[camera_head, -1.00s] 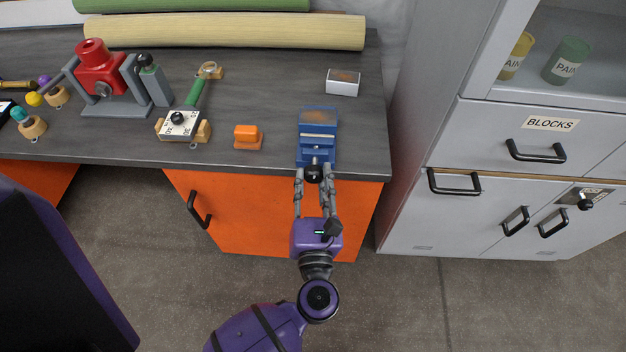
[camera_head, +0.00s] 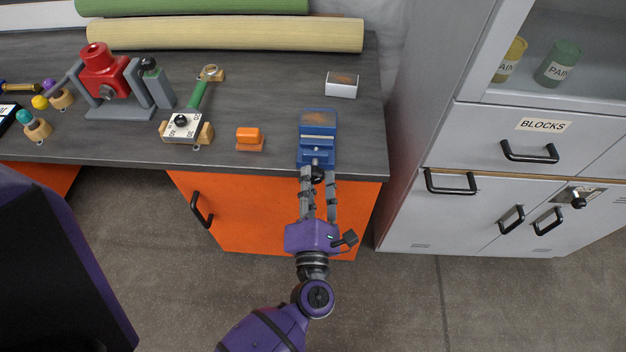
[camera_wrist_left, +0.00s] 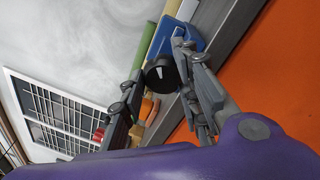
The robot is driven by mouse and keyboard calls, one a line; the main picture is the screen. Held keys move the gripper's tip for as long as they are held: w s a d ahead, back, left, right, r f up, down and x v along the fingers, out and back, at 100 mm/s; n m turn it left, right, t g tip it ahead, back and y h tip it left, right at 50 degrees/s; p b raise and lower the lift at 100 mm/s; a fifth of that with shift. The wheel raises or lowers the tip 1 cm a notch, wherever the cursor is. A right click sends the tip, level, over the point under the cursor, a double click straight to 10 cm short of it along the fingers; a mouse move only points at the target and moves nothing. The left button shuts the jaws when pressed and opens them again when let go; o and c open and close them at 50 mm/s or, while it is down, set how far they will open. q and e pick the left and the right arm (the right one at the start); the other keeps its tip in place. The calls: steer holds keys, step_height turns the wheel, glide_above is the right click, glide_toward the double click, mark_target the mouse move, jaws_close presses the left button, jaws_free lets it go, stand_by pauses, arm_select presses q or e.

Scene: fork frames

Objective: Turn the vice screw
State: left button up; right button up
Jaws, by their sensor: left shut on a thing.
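The blue vice (camera_head: 318,128) stands at the front edge of the dark workbench, near its right end. Its black screw knob (camera_head: 318,174) sticks out over the edge, towards me. My left gripper (camera_head: 318,177) reaches up to it from below in the head view, shut on the knob. In the left wrist view the knob (camera_wrist_left: 161,73), with a pale mark on its face, sits between the two fingers, and the vice body (camera_wrist_left: 178,38) shows behind it. My right gripper is not in view.
On the workbench (camera_head: 280,95) are an orange block (camera_head: 249,137), a white box (camera_head: 342,84), a board with a dial (camera_head: 183,127) and a red device on a stand (camera_head: 103,72). Grey cabinets (camera_head: 480,180) stand to the right. Rolls (camera_head: 225,34) lie at the back.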

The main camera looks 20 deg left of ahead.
arm_select(q)
steer(key=shift+a+r+m, duration=0.2)
steer(key=shift+r+m, duration=0.1)
steer(key=o, duration=1.1)
steer(key=shift+d+f, duration=0.1)
steer(key=shift+f, duration=0.05)
steer(key=shift+s+d, duration=0.1)
steer(key=shift+s, duration=0.2)
steer(key=v, duration=1.1)
steer(key=shift+s+f, duration=0.1)
steer(key=shift+s, duration=0.1)
